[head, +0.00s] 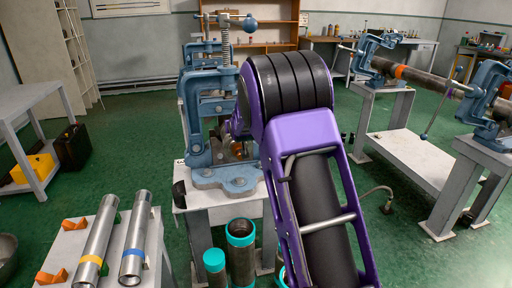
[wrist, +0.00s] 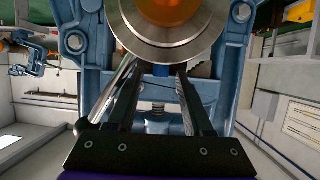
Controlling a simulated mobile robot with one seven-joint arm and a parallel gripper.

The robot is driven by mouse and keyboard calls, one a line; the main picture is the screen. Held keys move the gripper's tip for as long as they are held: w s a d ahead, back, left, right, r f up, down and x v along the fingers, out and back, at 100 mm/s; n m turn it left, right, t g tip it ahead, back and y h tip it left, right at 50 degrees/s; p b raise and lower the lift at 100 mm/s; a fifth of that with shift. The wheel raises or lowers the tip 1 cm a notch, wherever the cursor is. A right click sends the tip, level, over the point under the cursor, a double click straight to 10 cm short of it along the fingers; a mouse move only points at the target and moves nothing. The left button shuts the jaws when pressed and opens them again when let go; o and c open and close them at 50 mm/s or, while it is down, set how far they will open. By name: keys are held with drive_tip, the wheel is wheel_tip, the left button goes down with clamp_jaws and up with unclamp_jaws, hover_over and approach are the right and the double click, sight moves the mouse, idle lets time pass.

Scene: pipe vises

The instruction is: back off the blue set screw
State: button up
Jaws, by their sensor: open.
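In the wrist view my gripper (wrist: 157,76) is open, its two dark fingers reaching up towards a round steel part with an orange centre (wrist: 168,32). A small blue piece (wrist: 161,70), seemingly the blue set screw, shows between the fingertips just below the steel rim. I cannot tell whether the fingers touch it. Around them is the blue frame of a pipe vise (wrist: 233,62), with a spring behind. In the head view this vise (head: 205,112) stands on a grey pedestal, and my purple arm hides the gripper and the screw.
A table at lower left holds two steel pipes (head: 97,240) (head: 136,238), one yellow-banded, one blue-banded. Teal-rimmed pipes (head: 240,240) stand in front of the pedestal. At right, more vises (head: 485,95) hold a long pipe (head: 425,80). Green floor lies open between.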

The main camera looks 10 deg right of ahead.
drive_tip(key=shift+a+m+g+h+p, duration=0.15)
drive_tip(key=shift+a+m+h+p, duration=0.2)
drive_tip(key=shift+m+h, duration=0.4)
drive_tip(key=shift+a+m+g+h+p, duration=0.15)
drive_tip(key=shift+m+h+p, duration=0.25)
drive_tip(key=shift+m+h, duration=0.35)
drive_tip(key=shift+w+a+m+g+h+p, duration=0.15)
drive_tip(key=shift+m+g+h+p, duration=0.4)
drive_tip(key=shift+m+h+p, duration=0.5)
drive_tip(key=shift+w+a+m+g+h+p, duration=0.1)
drive_tip(key=shift+m+g+h+p, duration=0.45)
drive_tip(key=shift+m+h+p, duration=0.45)
